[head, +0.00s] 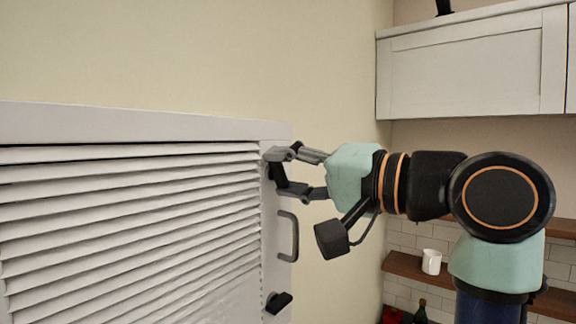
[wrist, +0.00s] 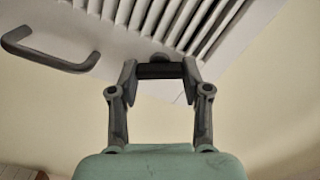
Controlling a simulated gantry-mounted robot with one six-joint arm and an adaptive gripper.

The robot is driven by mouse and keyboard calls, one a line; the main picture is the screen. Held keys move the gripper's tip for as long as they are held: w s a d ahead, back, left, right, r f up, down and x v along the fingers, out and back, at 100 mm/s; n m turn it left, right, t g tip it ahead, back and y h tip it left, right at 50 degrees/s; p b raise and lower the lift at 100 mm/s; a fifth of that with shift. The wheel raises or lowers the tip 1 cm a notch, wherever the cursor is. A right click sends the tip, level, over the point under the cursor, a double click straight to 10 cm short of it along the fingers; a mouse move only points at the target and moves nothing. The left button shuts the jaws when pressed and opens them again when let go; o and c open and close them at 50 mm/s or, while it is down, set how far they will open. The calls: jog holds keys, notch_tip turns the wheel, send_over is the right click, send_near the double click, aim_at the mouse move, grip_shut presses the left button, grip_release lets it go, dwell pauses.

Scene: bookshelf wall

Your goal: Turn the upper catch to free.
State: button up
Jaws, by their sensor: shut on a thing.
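The upper catch is a dark bar (wrist: 158,71) with a rounded pivot on the white frame of a louvred door (head: 140,125). In the wrist view it lies crosswise between the two fingertips of my gripper (wrist: 160,74), which is shut on it. In the head view my gripper (head: 279,171) is at the door's upper right corner, and its fingers hide most of the catch. A lower dark catch (head: 278,302) sits tilted on the same right edge, with nothing touching it.
A grey pull handle (head: 288,236) stands out between the catches, just below my gripper; it also shows in the wrist view (wrist: 50,55). A white cabinet (head: 470,65) hangs at upper right. A white mug (head: 431,262) stands on a wooden shelf (head: 405,266).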

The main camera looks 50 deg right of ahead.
jog(key=m+p, duration=0.1)
jog(key=m, duration=0.4)
jog(key=shift+f+p, duration=0.1)
jog(key=shift+p, duration=0.2)
jog(key=shift+m, duration=0.3)
jog(key=o, duration=1.2)
jog(key=shift+c, duration=0.2)
jog(key=s+d, duration=0.1)
jog(key=s, duration=1.1)
jog(key=shift+d, duration=0.2)
